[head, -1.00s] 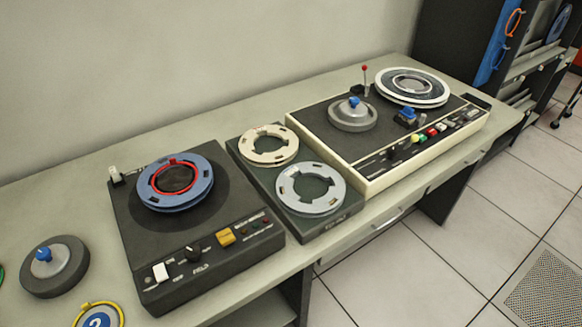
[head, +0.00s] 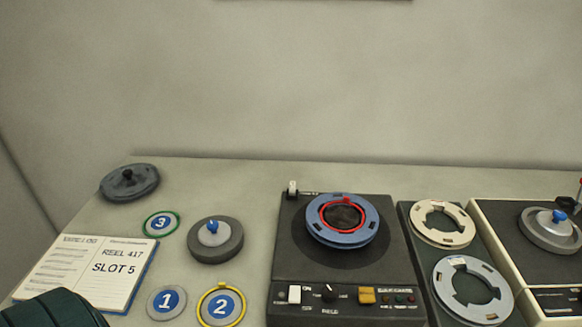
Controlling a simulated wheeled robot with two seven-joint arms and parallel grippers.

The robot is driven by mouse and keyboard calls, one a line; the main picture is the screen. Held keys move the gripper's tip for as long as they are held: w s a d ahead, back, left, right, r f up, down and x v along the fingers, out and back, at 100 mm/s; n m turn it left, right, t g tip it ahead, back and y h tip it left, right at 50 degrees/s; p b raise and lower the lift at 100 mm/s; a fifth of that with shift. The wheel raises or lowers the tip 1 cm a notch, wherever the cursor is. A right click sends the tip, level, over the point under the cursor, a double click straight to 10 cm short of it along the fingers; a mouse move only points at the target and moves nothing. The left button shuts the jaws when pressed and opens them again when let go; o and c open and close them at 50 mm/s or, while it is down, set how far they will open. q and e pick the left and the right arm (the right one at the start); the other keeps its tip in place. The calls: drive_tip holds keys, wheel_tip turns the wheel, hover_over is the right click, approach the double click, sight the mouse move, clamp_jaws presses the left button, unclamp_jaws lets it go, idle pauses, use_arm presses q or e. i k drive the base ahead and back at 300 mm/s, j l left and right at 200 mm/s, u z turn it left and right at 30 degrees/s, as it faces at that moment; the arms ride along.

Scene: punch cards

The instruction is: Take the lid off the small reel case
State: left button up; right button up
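A round dark grey case (head: 229,253) sits on the desk left of the blue-reel deck. A lighter grey disc (head: 224,236) with a blue knob (head: 212,227) is on top of it. A second round dark piece (head: 130,184) with a small dark knob lies at the back left of the desk and looks like a lid or closed case. The frames do not settle which one is the small reel case. Neither of my grippers is in the head view.
A deck (head: 292,248) carries a blue reel (head: 338,238). Right of it, a panel holds a cream ring (head: 422,226) and a grey ring (head: 447,296). Discs numbered 1 (head: 155,301), 2 (head: 206,308) and 3 (head: 150,225) and an open notebook (head: 72,262) lie around the case. A dark green object (head: 50,311) fills the bottom left corner.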

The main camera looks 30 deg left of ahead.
sight(127, 183)
drive_tip(key=u, duration=2.1)
drive_tip(key=i+j, duration=0.1)
drive_tip(key=j, duration=0.25)
drive_tip(key=i+j, duration=0.15)
drive_tip(key=j, duration=0.15)
drive_tip(key=i+j, duration=0.1)
drive_tip(key=j, duration=0.25)
drive_tip(key=i+j, duration=0.15)
drive_tip(key=j, duration=0.15)
drive_tip(key=i+j, duration=0.1)
drive_tip(key=j, duration=0.25)
drive_tip(key=z, duration=1.55)
